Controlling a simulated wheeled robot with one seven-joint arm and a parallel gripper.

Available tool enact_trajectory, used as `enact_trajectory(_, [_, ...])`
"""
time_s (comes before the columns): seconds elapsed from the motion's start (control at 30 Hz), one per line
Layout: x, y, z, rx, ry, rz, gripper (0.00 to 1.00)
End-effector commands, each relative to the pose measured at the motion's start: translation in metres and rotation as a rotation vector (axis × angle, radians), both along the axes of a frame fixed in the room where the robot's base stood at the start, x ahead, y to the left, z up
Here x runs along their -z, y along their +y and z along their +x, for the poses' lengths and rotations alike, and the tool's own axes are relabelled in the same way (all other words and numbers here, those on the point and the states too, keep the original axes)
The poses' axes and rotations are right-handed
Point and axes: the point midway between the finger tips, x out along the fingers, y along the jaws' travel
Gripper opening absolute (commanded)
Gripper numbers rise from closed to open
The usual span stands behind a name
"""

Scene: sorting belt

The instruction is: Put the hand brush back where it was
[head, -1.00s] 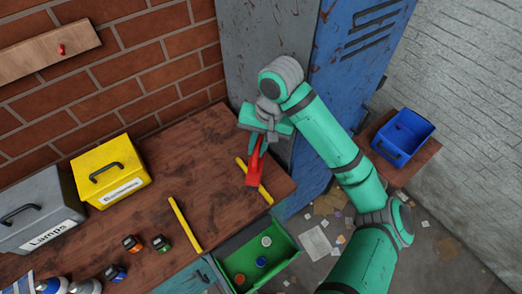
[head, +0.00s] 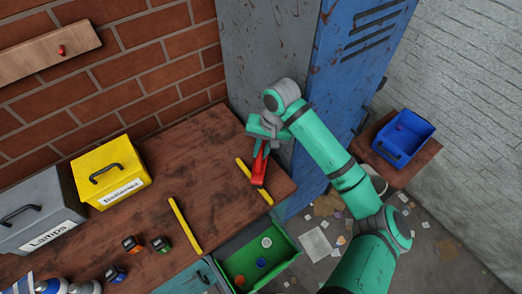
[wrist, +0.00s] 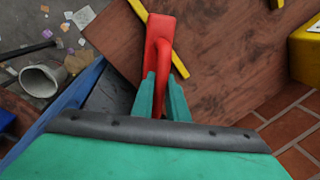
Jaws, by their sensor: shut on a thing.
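The red hand brush (head: 259,172) is above the right end of the brown workbench (head: 220,150), over the right yellow strip (head: 243,167). My gripper (head: 262,146) is shut on its upper end, and the brush hangs down from the fingers. In the wrist view my gripper (wrist: 162,95) has its two green fingers on either side of the red handle (wrist: 160,50). I cannot tell whether the brush's lower end touches the bench. The left yellow strip (head: 185,224) lies bare to the left.
A yellow case (head: 125,180) and a grey Lamps case (head: 40,225) stand on the bench's left. A green drawer (head: 285,252) is open at the front. Lockers (head: 268,60) rise behind. A blue bin (head: 405,135) stands at the right. The bench between the strips is clear.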

Motion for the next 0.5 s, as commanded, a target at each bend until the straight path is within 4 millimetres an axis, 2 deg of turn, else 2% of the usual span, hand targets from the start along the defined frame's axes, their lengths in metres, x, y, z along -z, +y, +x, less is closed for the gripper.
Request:
enact_trajectory(0.27, [0.0040, 0.0002, 0.0001, 0.001, 0.000, 0.001, 0.00])
enact_trajectory(0.3, [0.0047, 0.0000, 0.0002, 0.001, -0.001, 0.000, 0.16])
enact_trajectory(0.37, [0.0044, -0.0001, 0.0002, 0.000, -0.001, 0.000, 0.30])
enact_trajectory(0.5, [0.0044, 0.0000, 0.0001, 0.000, -0.001, 0.000, 0.32])
